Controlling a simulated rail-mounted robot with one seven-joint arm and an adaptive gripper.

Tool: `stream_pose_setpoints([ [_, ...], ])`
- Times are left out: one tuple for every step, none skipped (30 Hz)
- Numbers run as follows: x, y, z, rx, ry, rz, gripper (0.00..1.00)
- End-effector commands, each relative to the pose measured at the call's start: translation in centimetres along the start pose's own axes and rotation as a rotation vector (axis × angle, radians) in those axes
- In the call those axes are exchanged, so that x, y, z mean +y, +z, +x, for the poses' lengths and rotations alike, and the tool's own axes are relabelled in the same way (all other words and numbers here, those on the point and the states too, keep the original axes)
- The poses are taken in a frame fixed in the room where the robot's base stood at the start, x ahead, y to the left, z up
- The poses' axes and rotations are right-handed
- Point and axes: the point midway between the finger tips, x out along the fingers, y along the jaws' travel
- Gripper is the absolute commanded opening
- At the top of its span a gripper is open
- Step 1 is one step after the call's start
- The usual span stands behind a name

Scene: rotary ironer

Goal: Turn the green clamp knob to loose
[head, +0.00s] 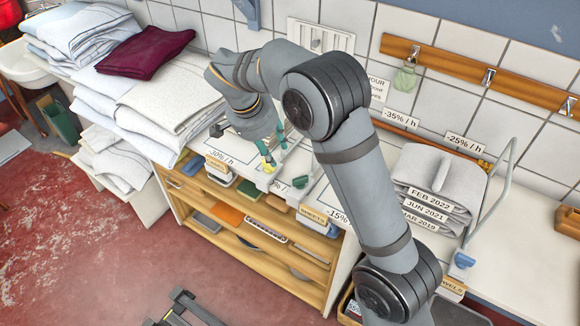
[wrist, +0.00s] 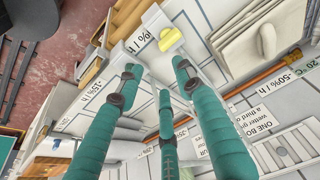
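My gripper (head: 274,158) has teal fingers and hangs over the white worktop by the wall, above the wooden shelf unit. In the wrist view its three fingers (wrist: 157,78) are spread apart with nothing held between them. A yellow block or handle (wrist: 170,39) lies just beyond the fingertips there; a yellow patch also shows beside the fingers in the head view (head: 264,148). A small green piece (head: 300,182) shows on the worktop's front edge, right of the fingers; I cannot tell if it is the clamp knob or a fingertip. No green knob stands out in the wrist view.
Folded linen (head: 170,105) is piled left of my gripper. Grey folded cloths with date labels (head: 435,185) lie right of my arm, beside a bent metal rod (head: 495,190). A wooden hook rail (head: 480,72) runs along the tiled wall. Shelves (head: 250,225) below hold several items.

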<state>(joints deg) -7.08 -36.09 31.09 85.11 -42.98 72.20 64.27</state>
Motion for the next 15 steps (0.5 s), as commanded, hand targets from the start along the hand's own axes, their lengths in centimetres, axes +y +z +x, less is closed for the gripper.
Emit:
stream_pose_setpoints([
  [0.9, -0.6, -0.7, 0.014, 0.037, 0.116, 0.36],
  [1.8, -0.7, -0.9, 0.019, 0.067, 0.189, 0.36],
  [3.0, -0.6, -1.0, 0.024, 0.11, 0.277, 0.36],
  [3.8, -0.4, -1.0, 0.026, 0.139, 0.338, 0.36],
  [4.4, -0.2, -1.1, 0.027, 0.162, 0.394, 0.36],
  [5.0, 0.2, -1.2, 0.025, 0.185, 0.46, 0.36],
  [5.2, 0.4, -1.3, 0.024, 0.194, 0.497, 0.36],
  [5.4, 0.5, -1.3, 0.025, 0.201, 0.527, 0.36],
  [5.5, 0.5, -1.2, 0.026, 0.203, 0.553, 0.36],
  [5.5, 0.5, -1.1, 0.028, 0.203, 0.565, 0.36],
  [5.5, 0.5, -0.9, 0.028, 0.203, 0.574, 0.36],
  [5.6, 0.6, -0.6, 0.029, 0.203, 0.578, 0.36],
  [5.7, 0.6, -0.3, 0.029, 0.204, 0.58, 0.36],
  [5.7, 0.6, 0.1, 0.029, 0.204, 0.58, 0.36],
  [5.9, 0.6, 0.7, 0.029, 0.206, 0.579, 0.36],
])
